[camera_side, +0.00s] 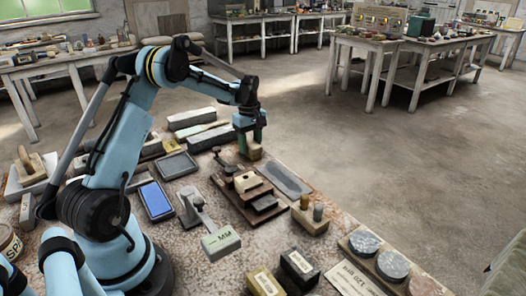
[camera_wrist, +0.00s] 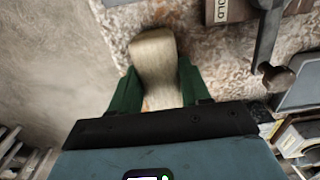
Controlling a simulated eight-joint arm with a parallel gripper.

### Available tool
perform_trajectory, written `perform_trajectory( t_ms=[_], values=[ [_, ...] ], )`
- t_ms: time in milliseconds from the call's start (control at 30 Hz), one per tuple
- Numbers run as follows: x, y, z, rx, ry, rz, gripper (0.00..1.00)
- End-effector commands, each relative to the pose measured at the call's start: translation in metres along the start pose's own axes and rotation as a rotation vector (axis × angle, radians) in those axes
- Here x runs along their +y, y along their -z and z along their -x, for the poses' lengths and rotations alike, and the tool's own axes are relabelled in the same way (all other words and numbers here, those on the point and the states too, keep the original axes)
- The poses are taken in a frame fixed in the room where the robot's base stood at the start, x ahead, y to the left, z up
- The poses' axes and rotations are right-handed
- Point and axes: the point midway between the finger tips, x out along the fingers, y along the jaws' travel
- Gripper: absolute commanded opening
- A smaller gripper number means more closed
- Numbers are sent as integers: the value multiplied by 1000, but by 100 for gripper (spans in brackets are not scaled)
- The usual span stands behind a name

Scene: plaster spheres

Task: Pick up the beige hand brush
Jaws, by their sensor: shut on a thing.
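The beige hand brush (camera_wrist: 154,58) is between the two green fingers of my gripper (camera_wrist: 160,84) in the wrist view. It is a pale, waisted block, wider at its far end, and both fingers close against its sides. In the side view my gripper (camera_side: 251,138) points down at the far edge of the table, with the beige brush (camera_side: 254,153) showing below the fingers. Its upper part is hidden by the fingers. I cannot tell whether its underside touches the table.
The stone-topped table (camera_side: 190,262) is crowded. Open floor (camera_side: 330,135) lies beyond the table's edge.

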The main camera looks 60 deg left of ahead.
Motion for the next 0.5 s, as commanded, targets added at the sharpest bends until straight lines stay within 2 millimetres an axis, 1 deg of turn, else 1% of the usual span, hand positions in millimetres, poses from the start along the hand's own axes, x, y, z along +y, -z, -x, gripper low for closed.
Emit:
perform_trajectory(
  t_ms=[267, 367, 467, 500],
  values=[
    [0, 0, 4, 0, 0, 0, 15],
    [0, 0, 12, 0, 0, 0, 15],
    [0, 0, 26, 0, 0, 0, 15],
    [0, 0, 34, 0, 0, 0, 15]
  ],
)
